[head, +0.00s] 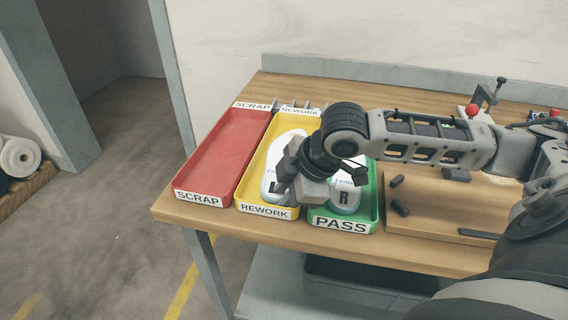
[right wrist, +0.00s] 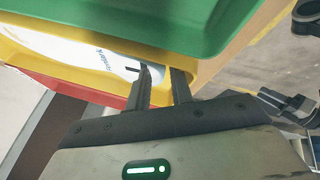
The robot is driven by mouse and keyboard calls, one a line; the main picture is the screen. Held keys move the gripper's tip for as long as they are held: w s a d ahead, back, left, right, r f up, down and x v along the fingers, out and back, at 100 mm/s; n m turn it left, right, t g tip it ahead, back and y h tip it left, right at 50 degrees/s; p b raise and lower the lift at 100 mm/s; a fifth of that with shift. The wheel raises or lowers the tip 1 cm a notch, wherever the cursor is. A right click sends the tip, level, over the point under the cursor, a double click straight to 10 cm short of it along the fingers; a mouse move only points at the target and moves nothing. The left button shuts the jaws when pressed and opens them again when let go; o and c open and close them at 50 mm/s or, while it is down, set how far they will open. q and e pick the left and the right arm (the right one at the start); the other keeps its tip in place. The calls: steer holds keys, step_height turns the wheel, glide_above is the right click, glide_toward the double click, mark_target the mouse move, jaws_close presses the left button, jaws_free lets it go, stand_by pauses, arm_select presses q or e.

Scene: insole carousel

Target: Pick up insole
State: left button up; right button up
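A white insole (head: 268,178) lies in the yellow REWORK tray (head: 266,212); my right gripper hides part of it. It also shows in the right wrist view (right wrist: 85,55). A second white insole marked R (head: 346,195) lies in the green PASS tray (head: 368,215), partly behind my arm. My right gripper (head: 284,194) is over the yellow tray, at the right side of its insole. My left gripper is not in view.
The red SCRAP tray (head: 222,150) is empty and stands left of the yellow one. The three trays stand side by side on a wooden table (head: 420,255). A wooden board (head: 440,210) with small dark parts (head: 400,207) lies right of the green tray.

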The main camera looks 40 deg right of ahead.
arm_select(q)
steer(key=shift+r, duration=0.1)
arm_select(e)
steer(key=shift+f, duration=0.15)
jaws_close()
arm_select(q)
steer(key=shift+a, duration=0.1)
